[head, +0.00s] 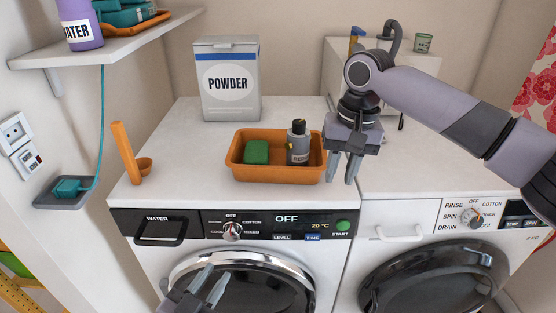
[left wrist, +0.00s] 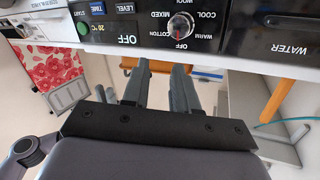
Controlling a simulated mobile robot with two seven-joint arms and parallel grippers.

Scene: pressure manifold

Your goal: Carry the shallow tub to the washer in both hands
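The shallow orange tub (head: 237,167) sits on top of the left-hand machine, holding a green block (head: 256,152) and a grey bottle (head: 298,150). My right gripper (head: 342,168) is open, fingers pointing down, just beyond the tub's right end. It looks empty; whether a finger touches the tub is unclear. My left gripper (head: 211,284) is open and empty in front of the left-hand machine, below its control panel and well short of the tub. In the left wrist view, the left gripper (left wrist: 159,85) shows its fingers apart, with part of the orange tub (left wrist: 158,66) beyond them.
A powder box (head: 228,85) stands behind the tub. An orange scoop (head: 125,150) stands at the left edge. The right-hand machine (head: 410,215) adjoins on the right. A shelf (head: 110,48) juts from the left wall. The top left of the tub is clear.

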